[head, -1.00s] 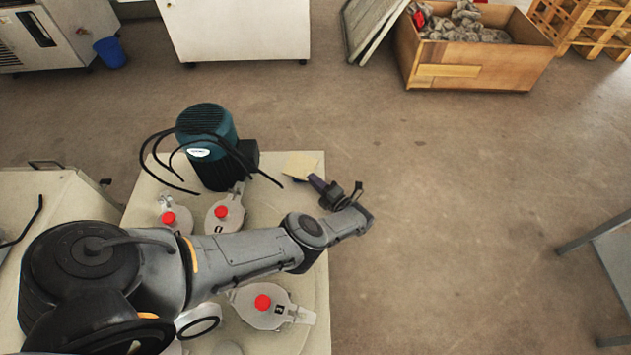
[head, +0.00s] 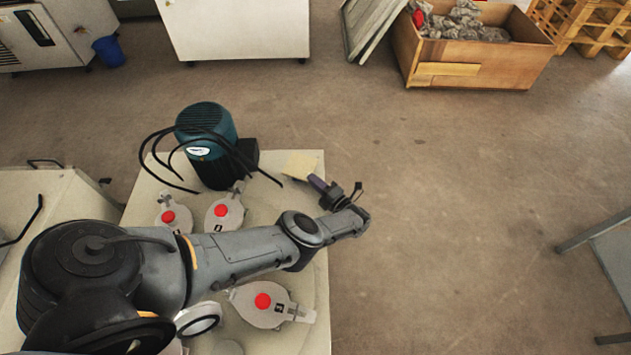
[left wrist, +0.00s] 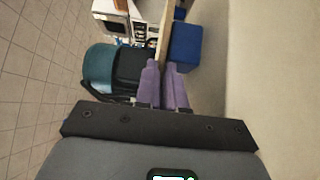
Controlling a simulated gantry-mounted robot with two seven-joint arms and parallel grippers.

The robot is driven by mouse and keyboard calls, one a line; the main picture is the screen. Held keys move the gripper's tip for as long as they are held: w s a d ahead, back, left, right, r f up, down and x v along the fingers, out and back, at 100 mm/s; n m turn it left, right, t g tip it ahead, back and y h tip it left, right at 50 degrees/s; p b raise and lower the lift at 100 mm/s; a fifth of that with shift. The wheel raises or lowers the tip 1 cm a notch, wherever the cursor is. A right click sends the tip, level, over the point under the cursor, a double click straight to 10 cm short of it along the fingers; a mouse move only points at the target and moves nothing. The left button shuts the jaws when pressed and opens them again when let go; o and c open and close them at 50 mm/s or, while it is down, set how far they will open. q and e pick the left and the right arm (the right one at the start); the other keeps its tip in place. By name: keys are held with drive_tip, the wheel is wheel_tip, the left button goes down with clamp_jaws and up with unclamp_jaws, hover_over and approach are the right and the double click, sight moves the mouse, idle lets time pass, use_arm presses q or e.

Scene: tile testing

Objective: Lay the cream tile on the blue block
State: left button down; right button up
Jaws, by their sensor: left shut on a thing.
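The cream tile (head: 300,164) is at the far right corner of the table in the head view. My left gripper (head: 315,181) is shut on its near edge with purple fingers. In the left wrist view the tile (left wrist: 166,35) shows nearly edge-on as a thin strip between the fingertips of that gripper (left wrist: 161,65). The blue block (left wrist: 187,47) is right beside the tile's face there, on the tabletop side. Whether they touch cannot be told. In the head view the block cannot be seen, apparently covered by the tile. My right gripper is not in view.
A teal motor (head: 206,122) with black cables stands left of the tile on the table (head: 148,190). Several pale plates with red knobs, such as the near one (head: 262,301), lie nearer. Open floor lies right of the table.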

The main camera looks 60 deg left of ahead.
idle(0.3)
use_arm(q)
drive_tip(key=c, duration=0.9)
unclamp_jaws()
drive_tip(key=shift+w+d, duration=0.1)
drive_tip(key=shift+w+d, duration=0.15)
drive_tip(key=shift+d, duration=1)
drive_tip(key=shift+w+d, duration=0.1)
drive_tip(key=shift+d, duration=1.05)
